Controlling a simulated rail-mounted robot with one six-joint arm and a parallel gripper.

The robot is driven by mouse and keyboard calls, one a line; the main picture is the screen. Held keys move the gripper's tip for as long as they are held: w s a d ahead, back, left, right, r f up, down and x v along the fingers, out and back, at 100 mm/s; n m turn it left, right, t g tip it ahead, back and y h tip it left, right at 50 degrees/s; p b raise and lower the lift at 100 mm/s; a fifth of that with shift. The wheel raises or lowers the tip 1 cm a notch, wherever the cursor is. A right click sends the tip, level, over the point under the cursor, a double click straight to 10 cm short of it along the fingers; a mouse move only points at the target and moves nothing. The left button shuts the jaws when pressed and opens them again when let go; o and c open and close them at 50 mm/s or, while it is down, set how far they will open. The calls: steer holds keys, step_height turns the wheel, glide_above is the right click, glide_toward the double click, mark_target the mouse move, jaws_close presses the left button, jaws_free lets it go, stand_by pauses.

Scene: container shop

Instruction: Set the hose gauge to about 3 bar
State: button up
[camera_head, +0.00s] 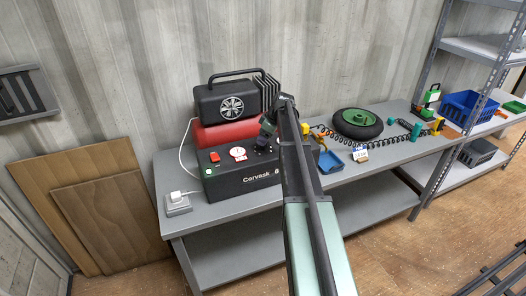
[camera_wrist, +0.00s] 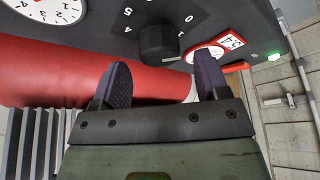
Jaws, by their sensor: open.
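The compressor's black control box (camera_head: 245,181) stands on the bench. In the wrist view its panel carries a black round knob (camera_wrist: 158,42) with a printed number scale around it. A white dial gauge (camera_wrist: 46,8) is partly cut off at the top left; its needle reading is unclear. A second, red-marked white dial (camera_wrist: 205,55), partly behind one finger, also shows in the head view (camera_head: 238,153). I cannot tell which is the hose gauge. My gripper (camera_wrist: 162,80) is open and empty, its fingertips short of the knob. In the head view my arm hides the knob.
A red tank (camera_wrist: 60,70) lies close by the fingers. A black motor housing (camera_head: 234,102) stands above it. A red switch (camera_head: 215,157) and a lit green lamp (camera_wrist: 273,57) are on the box.

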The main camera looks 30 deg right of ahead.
steer(key=b+x, duration=0.1)
steer(key=x, duration=0.2)
steer(key=shift+f, duration=0.15)
steer(key=c, duration=0.9)
